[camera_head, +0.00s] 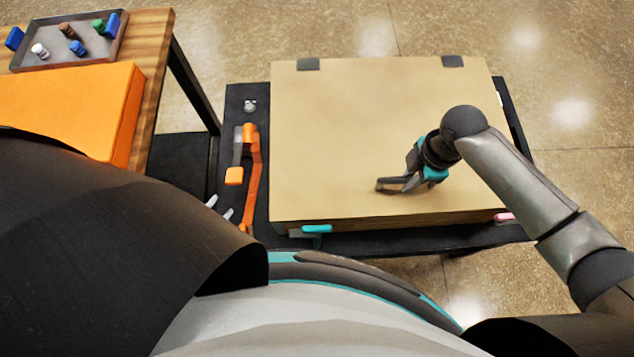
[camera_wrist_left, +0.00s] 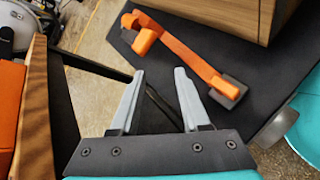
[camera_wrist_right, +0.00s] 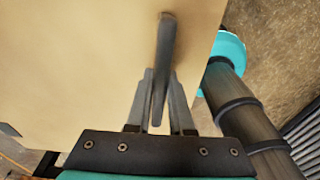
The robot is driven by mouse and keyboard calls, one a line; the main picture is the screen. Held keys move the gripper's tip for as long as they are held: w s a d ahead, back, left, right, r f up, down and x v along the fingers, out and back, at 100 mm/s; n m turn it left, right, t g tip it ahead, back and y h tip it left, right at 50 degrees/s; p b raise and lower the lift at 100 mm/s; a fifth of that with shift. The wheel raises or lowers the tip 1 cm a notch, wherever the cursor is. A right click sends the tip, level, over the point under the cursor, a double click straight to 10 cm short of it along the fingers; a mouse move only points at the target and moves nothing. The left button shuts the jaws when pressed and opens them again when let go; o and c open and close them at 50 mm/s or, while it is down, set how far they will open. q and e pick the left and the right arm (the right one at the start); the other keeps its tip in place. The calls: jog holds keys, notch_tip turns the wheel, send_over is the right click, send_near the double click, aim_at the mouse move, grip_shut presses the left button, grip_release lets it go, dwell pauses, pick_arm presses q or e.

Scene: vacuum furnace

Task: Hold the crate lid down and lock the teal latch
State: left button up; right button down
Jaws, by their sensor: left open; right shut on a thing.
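The tan crate lid (camera_head: 350,125) lies flat on the wooden crate (camera_head: 400,222). A teal latch (camera_head: 316,229) shows on the crate's front side near the left corner. My right gripper (camera_head: 398,184) is over the front right part of the lid, shut on a dark grey handle (camera_wrist_right: 164,60) on the lid. My left gripper (camera_head: 219,207) is open and empty, left of the crate and apart from the latch. Most of its arm is hidden behind my dark arm link in the head view. Its spread fingers (camera_wrist_left: 159,75) show in the left wrist view.
An orange bar with grey ends (camera_head: 252,180) lies on the black surface left of the crate. A pink latch (camera_head: 504,217) is at the crate's front right. A wooden table (camera_head: 150,60) at left holds an orange box (camera_head: 120,115) and a tray (camera_head: 47,62) with small items.

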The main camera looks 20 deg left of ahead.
pick_arm(q)
jog(key=w+d+r+n+y, duration=0.2)
jog(key=w+r+n+y, duration=0.3)
jog(key=w+n, duration=0.65)
jog(key=s+d+r+n+g+h, duration=0.1)
jog(key=d+r+n+g, duration=0.1)
jog(key=d+n, duration=0.3)
jog(key=s+d+r+n+g+h, duration=0.1)
jog(key=d+r+n+g, duration=0.2)
jog(key=d+r+n, duration=0.1)
jog(key=s+d+r+n+g+h, duration=0.1)
jog(key=d+r+n+g, duration=0.1)
jog(key=d+n, duration=0.4)
jog(key=shift+s+d+r+n+g, duration=0.2)
jog(key=shift+r+n+g, duration=0.2)
jog(key=shift+r+n, duration=0.35)
jog(key=s+d+r+n+g+h, duration=0.1)
jog(key=s+d+r+g+h, duration=0.1)
jog(key=s+d+r+g, duration=0.35)
jog(key=shift+t, duration=0.95)
jog(key=f, duration=0.3)
jog(key=s+f, duration=0.1)
jog(key=f, duration=0.2)
jog(key=d+f, duration=0.1)
jog(key=f, duration=0.2)
jog(key=shift+s, duration=0.4)
jog(key=c, duration=0.7)
grip_shut()
